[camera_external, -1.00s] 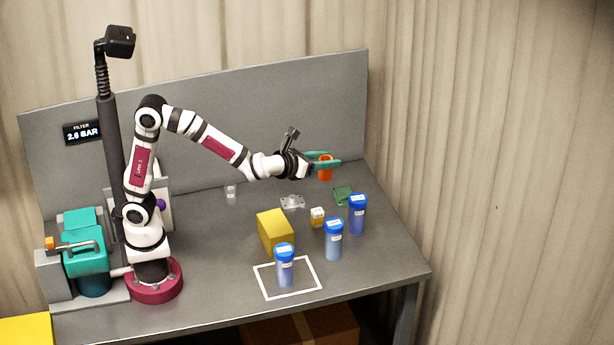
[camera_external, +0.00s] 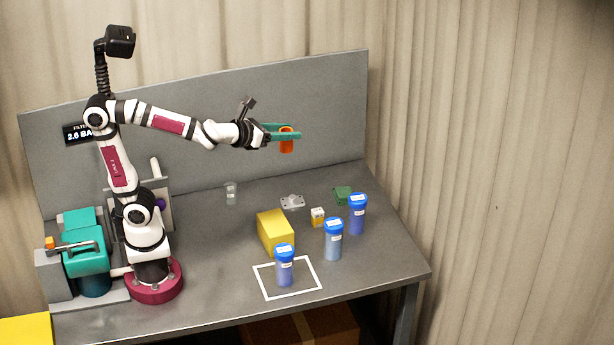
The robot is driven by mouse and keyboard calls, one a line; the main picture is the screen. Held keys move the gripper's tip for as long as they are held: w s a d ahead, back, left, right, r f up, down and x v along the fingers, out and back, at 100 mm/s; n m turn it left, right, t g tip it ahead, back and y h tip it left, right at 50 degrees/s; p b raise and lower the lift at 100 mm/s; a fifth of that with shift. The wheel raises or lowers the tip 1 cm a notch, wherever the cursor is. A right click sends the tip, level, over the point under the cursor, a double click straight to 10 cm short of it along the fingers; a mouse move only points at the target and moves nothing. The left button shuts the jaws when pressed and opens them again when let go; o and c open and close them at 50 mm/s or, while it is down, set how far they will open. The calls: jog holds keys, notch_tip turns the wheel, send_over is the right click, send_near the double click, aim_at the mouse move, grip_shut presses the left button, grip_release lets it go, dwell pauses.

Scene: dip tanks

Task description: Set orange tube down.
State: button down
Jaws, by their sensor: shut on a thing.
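The orange tube (camera_external: 287,146) is upright in the air above the back of the grey table. My gripper (camera_external: 286,135) is shut on it, with its teal fingers on either side near the tube's top. The tube is well clear of the table surface. The fingers hide part of its upper end.
Blue-capped tubes stand at the right, (camera_external: 357,216) and (camera_external: 333,241), and one (camera_external: 285,267) inside a white square outline (camera_external: 260,278). A yellow block (camera_external: 275,232), small white-orange box (camera_external: 317,217), metal bracket (camera_external: 293,202), green piece (camera_external: 343,195) and clear vial (camera_external: 231,192) are nearby.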

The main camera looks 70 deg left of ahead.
jog(key=w+a+f+n+g+y, duration=0.1)
jog(key=a+f+n+g+y, duration=0.4)
jog(key=a+f, duration=1.15)
jog(key=shift+n+t+y, duration=0.3)
jog(key=shift+t+y, duration=0.1)
jog(key=shift+t, duration=0.3)
jog(key=shift+s+a+f, duration=0.5)
jog(key=shift+a+f, duration=0.5)
jog(key=shift+f, duration=2.35)
jog(key=shift+s+a+f, duration=0.55)
jog(key=shift+a+f, duration=0.45)
jog(key=shift+f, duration=2.35)
jog(key=shift+s+a+f, duration=0.5)
jog(key=shift+a+f, duration=0.5)
jog(key=shift+f, duration=2.35)
jog(key=shift+f, duration=0.6)
jog(key=shift+c, duration=1.8)
grip_release()
